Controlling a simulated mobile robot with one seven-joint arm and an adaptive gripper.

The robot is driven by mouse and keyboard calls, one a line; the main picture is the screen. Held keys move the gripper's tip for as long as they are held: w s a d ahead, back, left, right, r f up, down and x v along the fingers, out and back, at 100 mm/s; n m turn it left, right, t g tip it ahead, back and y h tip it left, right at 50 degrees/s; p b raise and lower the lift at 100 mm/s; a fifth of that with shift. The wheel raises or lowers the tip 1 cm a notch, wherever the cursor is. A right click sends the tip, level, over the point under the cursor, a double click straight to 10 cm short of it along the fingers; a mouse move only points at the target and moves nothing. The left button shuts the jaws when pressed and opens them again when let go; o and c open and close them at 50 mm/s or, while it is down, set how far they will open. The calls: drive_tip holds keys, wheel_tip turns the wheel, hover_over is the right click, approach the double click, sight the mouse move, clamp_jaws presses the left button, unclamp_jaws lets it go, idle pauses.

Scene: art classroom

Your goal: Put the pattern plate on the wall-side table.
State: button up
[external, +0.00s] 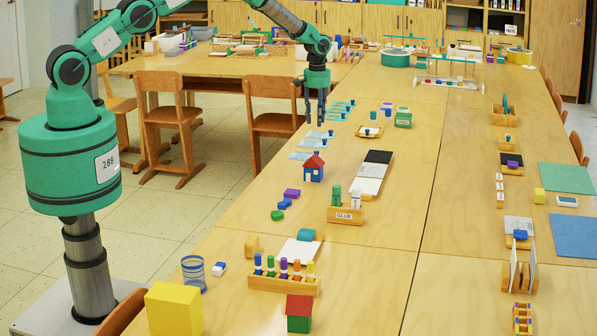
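My gripper (315,120) hangs pointing down over the left edge of the long table (385,215), near its far half. Its two dark fingers look apart, and I see nothing held between them. Several pale blue flat cards or plates (301,156) with darker blue marks or pieces lie just below and beside the fingers. I cannot tell for sure which flat piece is the pattern plate. Another wooden table (215,68) stands at the back left, near the cabinets; I cannot tell if it is the wall-side table.
A toy house (314,167), a green box (403,118), white cards (371,178) and a "GLUE" holder (346,215) stand on the long table. Chairs (168,115) line the back table's near side. The long table's middle strip is fairly clear.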

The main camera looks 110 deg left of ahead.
drive_tip(key=shift+r, duration=0.1)
idle(0.3)
drive_tip(key=w+d+r+m+t+y, duration=0.1)
drive_tip(key=w+d+r+m, duration=0.15)
drive_tip(key=d+r, duration=1.2)
drive_tip(key=w+d+r+m+t, duration=0.1)
drive_tip(key=w+d+r+m, duration=0.15)
drive_tip(key=d+r, duration=1.15)
drive_tip(key=s+d+r+m+t, duration=0.1)
drive_tip(key=s+d+r+m, duration=0.2)
drive_tip(key=s+d+r, duration=0.35)
drive_tip(key=s+d+r+m, duration=0.2)
drive_tip(key=s+d+r, duration=0.1)
drive_tip(key=d+r, duration=0.65)
drive_tip(key=s+d+r+m+t, duration=0.1)
drive_tip(key=s+d+r+m, duration=0.15)
drive_tip(key=s+d, duration=0.65)
drive_tip(key=s+d+r+m+t, duration=0.1)
drive_tip(key=s+d+r+m, duration=0.15)
drive_tip(key=s+d, duration=0.6)
drive_tip(key=s+d+f+m, duration=0.1)
drive_tip(key=s+d, duration=0.1)
drive_tip(key=s, duration=0.3)
drive_tip(key=s+d+f+m+h, duration=0.1)
drive_tip(key=s+d+f+m, duration=0.1)
drive_tip(key=s, duration=0.4)
drive_tip(key=shift+s+d+f+t, duration=0.25)
drive_tip(key=shift+d+t, duration=0.05)
drive_tip(key=shift+d, duration=0.2)
drive_tip(key=shift+f, duration=0.1)
